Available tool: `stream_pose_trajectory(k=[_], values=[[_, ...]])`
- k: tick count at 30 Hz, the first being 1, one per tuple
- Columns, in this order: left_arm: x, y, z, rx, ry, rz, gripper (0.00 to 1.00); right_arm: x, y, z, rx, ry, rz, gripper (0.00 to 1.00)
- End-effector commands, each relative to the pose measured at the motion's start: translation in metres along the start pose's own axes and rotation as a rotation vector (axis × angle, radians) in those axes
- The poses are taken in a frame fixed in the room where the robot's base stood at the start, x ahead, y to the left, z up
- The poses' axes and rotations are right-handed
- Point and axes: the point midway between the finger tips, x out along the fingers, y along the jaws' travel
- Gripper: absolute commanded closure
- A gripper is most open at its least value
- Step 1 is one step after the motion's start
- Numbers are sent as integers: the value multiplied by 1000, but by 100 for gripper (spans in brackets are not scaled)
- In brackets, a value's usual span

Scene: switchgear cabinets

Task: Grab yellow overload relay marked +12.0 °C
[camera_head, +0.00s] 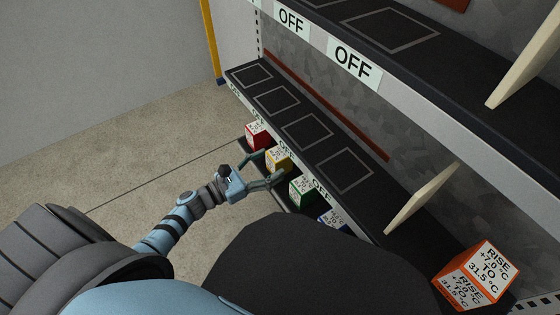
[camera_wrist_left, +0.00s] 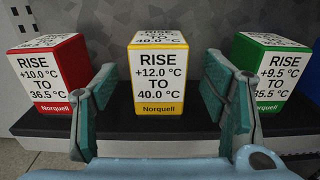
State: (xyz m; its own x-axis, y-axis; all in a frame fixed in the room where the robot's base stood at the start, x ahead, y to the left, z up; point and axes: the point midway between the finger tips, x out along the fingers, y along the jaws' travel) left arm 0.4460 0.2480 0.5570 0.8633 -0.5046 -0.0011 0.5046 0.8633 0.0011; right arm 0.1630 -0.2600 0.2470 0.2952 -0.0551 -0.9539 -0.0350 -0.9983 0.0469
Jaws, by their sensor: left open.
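The yellow overload relay (camera_wrist_left: 158,75) shows in the left wrist view as a white block with a yellow top edge and yellow base band. It is marked RISE +12.0 °C TO 40.0 °C, Norquell. It stands upright on a dark shelf, centred between the fingers of my left gripper. In the head view the yellow relay (camera_head: 280,161) sits on the lower shelf. My left gripper (camera_head: 268,169) is open in front of it, with a finger to either side. The fingers look apart from the relay. My right gripper is not in view.
A red relay (camera_wrist_left: 48,78) marked +10.0 °C stands to the left and a green relay (camera_wrist_left: 268,72) marked +9.5 °C to the right, near the fingers. A blue relay (camera_head: 334,220) is farther along. An orange relay (camera_head: 475,276) stands at lower right. The shelf above (camera_head: 305,128) overhangs.

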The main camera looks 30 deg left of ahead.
Motion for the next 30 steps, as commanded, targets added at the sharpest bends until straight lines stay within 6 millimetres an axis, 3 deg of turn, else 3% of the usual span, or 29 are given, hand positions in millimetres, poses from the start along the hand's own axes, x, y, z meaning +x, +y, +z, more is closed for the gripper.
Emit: stream_pose_trajectory(k=[6,13,24,30], values=[[40,2,6,-2,-3,-1,33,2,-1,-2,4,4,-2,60],[43,1,7,-1,-1,-2,33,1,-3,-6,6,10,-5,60],[43,1,7,-1,-1,-2,93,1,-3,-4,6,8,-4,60],[43,1,7,-1,-2,-3,93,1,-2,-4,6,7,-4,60]])
